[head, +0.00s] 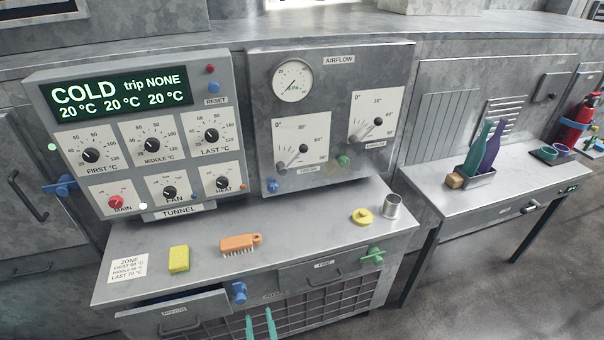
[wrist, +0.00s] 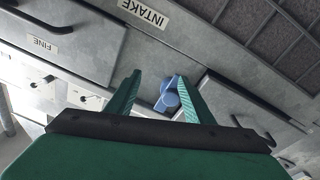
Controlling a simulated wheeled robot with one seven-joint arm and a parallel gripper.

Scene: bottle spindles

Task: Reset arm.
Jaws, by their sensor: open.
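My gripper (head: 261,325) shows at the bottom edge of the head view, with two teal fingers pointing up, apart and empty. It is low in front of the bench's lower grille, below a blue knob (head: 239,292). In the wrist view my gripper (wrist: 158,95) is open, with the blue knob (wrist: 168,95) showing between and beyond the fingers. Whether the fingers touch the knob cannot be told from the wrist view; in the head view they are apart from it.
The bench top (head: 320,225) holds a yellow sponge (head: 179,259), an orange brush (head: 240,244), a yellow disc (head: 362,216) and a metal cup (head: 392,206). A drawer (head: 175,313) stands partly open at the left. A side table (head: 510,185) holds bottles. Floor is clear at the right.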

